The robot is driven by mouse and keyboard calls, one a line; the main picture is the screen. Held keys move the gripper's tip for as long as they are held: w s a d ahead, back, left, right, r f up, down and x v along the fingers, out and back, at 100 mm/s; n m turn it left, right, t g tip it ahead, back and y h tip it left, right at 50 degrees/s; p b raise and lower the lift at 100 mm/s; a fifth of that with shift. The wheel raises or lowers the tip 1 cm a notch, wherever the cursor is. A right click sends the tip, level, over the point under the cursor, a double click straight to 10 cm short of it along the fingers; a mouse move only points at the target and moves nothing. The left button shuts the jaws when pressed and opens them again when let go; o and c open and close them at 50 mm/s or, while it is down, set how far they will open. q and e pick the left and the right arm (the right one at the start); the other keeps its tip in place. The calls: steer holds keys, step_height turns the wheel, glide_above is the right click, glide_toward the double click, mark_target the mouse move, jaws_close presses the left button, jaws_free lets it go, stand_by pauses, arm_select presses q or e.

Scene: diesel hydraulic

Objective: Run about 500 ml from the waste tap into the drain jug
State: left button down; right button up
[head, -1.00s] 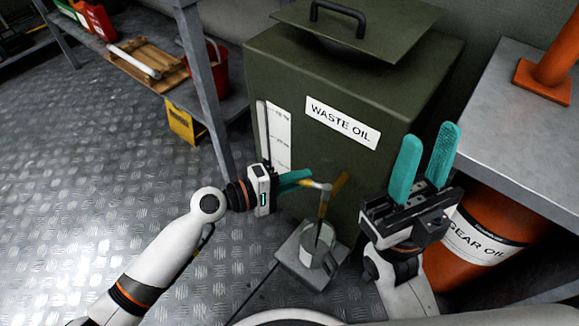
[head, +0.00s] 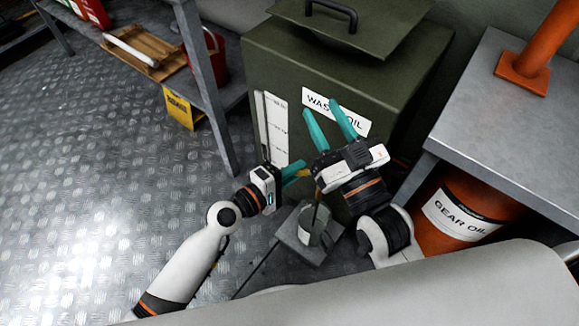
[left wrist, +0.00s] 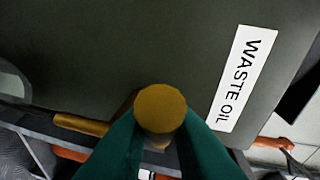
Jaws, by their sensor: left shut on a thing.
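The green waste oil tank (head: 345,70) fills the middle of the head view. My left gripper (head: 298,172) is shut on a brass, round-ended part of the waste tap (left wrist: 160,108), seen between its teal fingers in the left wrist view. Another brass bar points left behind it. The drain jug (head: 313,226) stands upright below the tap on a grey block (head: 297,249). A thin brown streak runs down into the jug's mouth; its fill level cannot be read. My right gripper (head: 328,125) is open and empty before the tank, hiding most of the tap.
A grey bench (head: 500,110) stands at right, with an orange gear oil drum (head: 462,215) under it. The metal floor at left is clear.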

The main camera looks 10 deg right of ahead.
steer(key=shift+f, duration=0.2)
arm_select(q)
steer(key=c, duration=1.4)
jaws_free()
steer(key=shift+o, duration=0.2)
